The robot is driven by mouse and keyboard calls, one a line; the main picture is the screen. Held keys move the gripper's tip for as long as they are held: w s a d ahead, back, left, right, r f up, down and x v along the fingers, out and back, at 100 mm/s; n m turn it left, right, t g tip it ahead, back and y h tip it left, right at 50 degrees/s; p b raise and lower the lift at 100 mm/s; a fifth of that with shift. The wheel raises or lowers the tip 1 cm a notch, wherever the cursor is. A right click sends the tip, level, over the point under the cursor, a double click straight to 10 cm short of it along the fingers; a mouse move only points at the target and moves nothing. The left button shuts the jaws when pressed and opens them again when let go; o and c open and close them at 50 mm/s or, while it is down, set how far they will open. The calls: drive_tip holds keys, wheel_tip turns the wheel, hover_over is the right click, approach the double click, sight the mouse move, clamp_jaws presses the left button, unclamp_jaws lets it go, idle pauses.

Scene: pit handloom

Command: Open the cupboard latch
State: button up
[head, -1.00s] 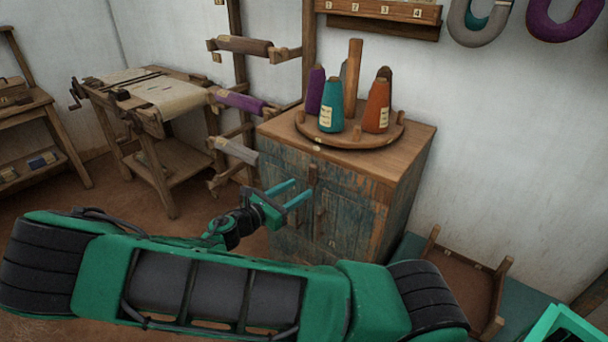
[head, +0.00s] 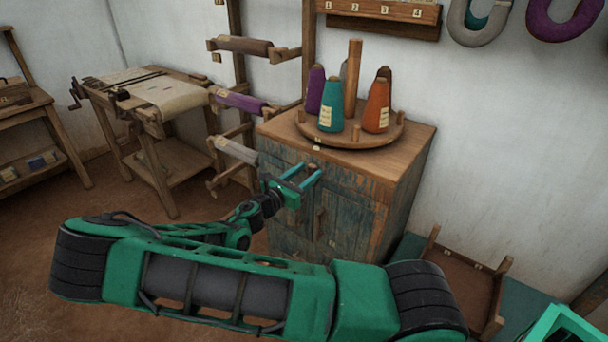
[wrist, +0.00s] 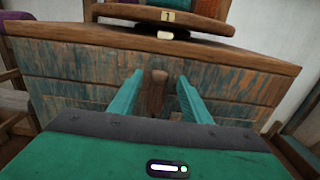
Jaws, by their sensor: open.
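The cupboard (head: 345,215) is a weathered blue-brown wooden cabinet in the middle of the head view, with a plain wooden top. Its latch (wrist: 157,92) is an upright wooden piece on the front. In the wrist view it shows between the two fingers of my gripper (wrist: 160,90). My gripper (head: 303,174) is open, with teal fingers pointing at the cupboard front just below the top edge. The fingers stand either side of the latch in the wrist view; I cannot tell whether they touch it. Its lower part is hidden behind my gripper body.
A round wooden stand (head: 352,135) with several yarn cones rests on the cupboard top. A rack with yarn rolls (head: 240,102) stands close on the left, near my gripper. A small wooden frame (head: 465,285) lies at the right. Brown floor is open at lower left.

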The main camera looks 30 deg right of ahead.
drive_tip(key=shift+w+d, duration=0.1)
drive_tip(key=shift+d, duration=0.2)
